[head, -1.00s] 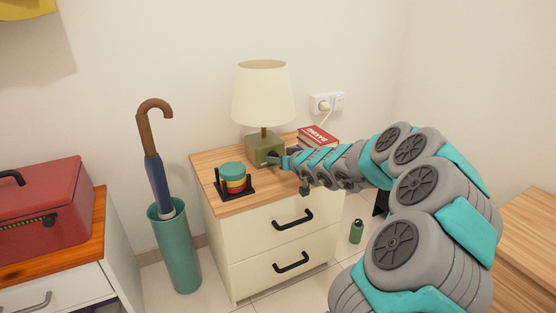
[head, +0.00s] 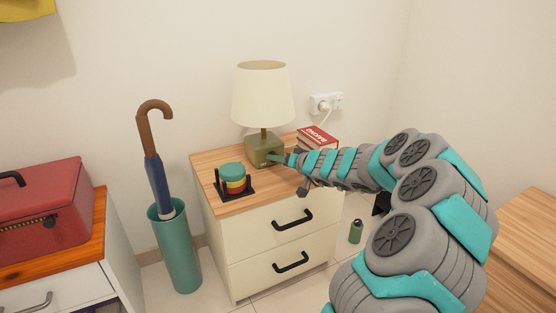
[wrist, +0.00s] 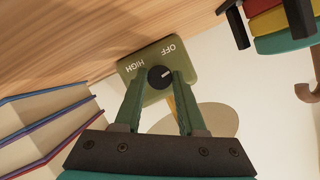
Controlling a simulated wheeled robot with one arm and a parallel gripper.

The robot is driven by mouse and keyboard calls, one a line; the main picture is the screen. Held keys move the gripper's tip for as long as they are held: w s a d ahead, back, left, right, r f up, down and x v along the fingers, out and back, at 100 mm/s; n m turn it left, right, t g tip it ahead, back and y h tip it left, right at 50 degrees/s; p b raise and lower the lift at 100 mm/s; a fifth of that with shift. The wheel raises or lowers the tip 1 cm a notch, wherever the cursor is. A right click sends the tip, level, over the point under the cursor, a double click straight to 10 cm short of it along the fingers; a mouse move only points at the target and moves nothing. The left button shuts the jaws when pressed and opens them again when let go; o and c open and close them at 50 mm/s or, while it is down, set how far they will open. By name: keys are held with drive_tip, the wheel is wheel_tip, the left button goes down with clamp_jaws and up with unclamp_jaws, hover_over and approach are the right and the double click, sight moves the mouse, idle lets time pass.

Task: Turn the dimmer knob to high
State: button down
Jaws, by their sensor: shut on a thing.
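The lamp has a cream shade (head: 263,94) and an olive-green base (head: 257,148); it stands on the wooden-topped cabinet (head: 222,206). In the wrist view the base (wrist: 152,55) appears upside down, with HIGH at left and OFF at right. The black dimmer knob (wrist: 160,77) is on this face; its white mark points right, towards the OFF side. My gripper (wrist: 162,80) has its two green fingers on either side of the knob, shut on it. In the head view my gripper (head: 278,160) is at the base's front, and the knob is too small to make out.
Books (head: 318,138) lie right of the lamp, close to my arm. A black holder with a striped stack of coloured discs (head: 233,177) stands at the front left of the top. An umbrella stand (head: 175,252) is left of the cabinet, and a green bottle (head: 356,231) is on the floor.

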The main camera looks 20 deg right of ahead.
drive_tip(key=m+y, duration=0.1)
drive_tip(key=m, duration=0.1)
drive_tip(key=m+t+y+b, duration=0.1)
drive_tip(key=m, duration=0.1)
drive_tip(key=shift+d+f+m+y, duration=0.2)
drive_tip(key=shift+m+y, duration=0.1)
drive_tip(key=shift+m+t+y+b, duration=0.6)
drive_tip(key=shift+m+b, duration=0.45)
drive_tip(key=shift+m, duration=0.85)
drive_tip(key=c, duration=0.5)
unclamp_jaws()
drive_tip(key=shift+s, duration=0.1)
drive_tip(key=shift+v, duration=3.8)
drive_tip(key=shift+f, duration=0.1)
